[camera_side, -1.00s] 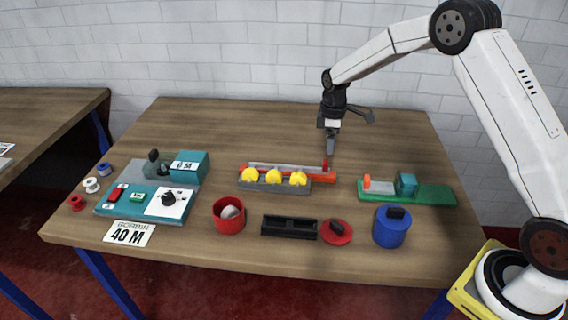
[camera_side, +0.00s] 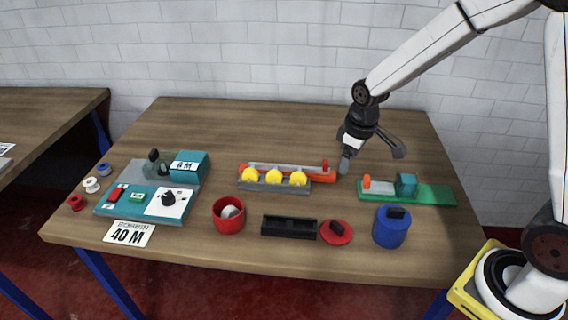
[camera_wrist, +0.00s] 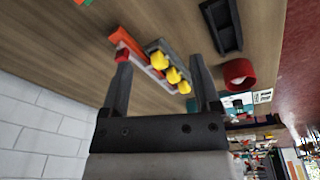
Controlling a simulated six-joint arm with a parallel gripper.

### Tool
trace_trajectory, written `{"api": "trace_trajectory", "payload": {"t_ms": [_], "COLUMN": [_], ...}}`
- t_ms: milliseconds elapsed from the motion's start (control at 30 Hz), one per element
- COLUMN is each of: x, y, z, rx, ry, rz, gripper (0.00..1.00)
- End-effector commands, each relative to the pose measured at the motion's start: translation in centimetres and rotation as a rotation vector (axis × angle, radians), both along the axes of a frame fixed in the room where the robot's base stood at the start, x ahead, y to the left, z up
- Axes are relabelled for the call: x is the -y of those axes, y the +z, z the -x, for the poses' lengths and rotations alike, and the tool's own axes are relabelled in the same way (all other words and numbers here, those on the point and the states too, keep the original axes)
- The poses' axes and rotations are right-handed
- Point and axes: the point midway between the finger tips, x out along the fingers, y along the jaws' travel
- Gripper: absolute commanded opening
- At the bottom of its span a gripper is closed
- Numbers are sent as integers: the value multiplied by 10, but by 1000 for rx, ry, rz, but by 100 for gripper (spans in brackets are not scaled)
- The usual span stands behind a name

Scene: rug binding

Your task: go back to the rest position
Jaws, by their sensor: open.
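My gripper (camera_side: 372,160) is open and empty in the side view, above the table between the orange-red fixture (camera_side: 318,174) and the green fixture (camera_side: 430,194). Its fingers are apart and touch nothing that I can see. In the wrist view my gripper (camera_wrist: 160,85) shows two spread dark fingers. Between and beyond them lie the orange-red fixture (camera_wrist: 122,38) and a grey holder (camera_wrist: 155,46) with yellow round pieces (camera_wrist: 172,75).
On the table (camera_side: 300,125) stand a teal machine (camera_side: 135,199), a red cup (camera_side: 229,222) with a pale ball, a black tray (camera_side: 289,235), a red lid (camera_side: 337,238) and a blue pot (camera_side: 391,232). Small spools (camera_side: 91,185) lie at left. The back of the table is clear.

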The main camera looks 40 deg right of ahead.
Motion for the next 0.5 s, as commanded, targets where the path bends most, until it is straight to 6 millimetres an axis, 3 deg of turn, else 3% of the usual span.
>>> {"api": "trace_trajectory", "payload": {"t_ms": [300, 500], "x": [-22, -28], "y": [5, 3], "z": [75, 107], "rx": [66, 92], "ry": [-205, -292], "rz": [-40, -62], "gripper": [79, 79]}}
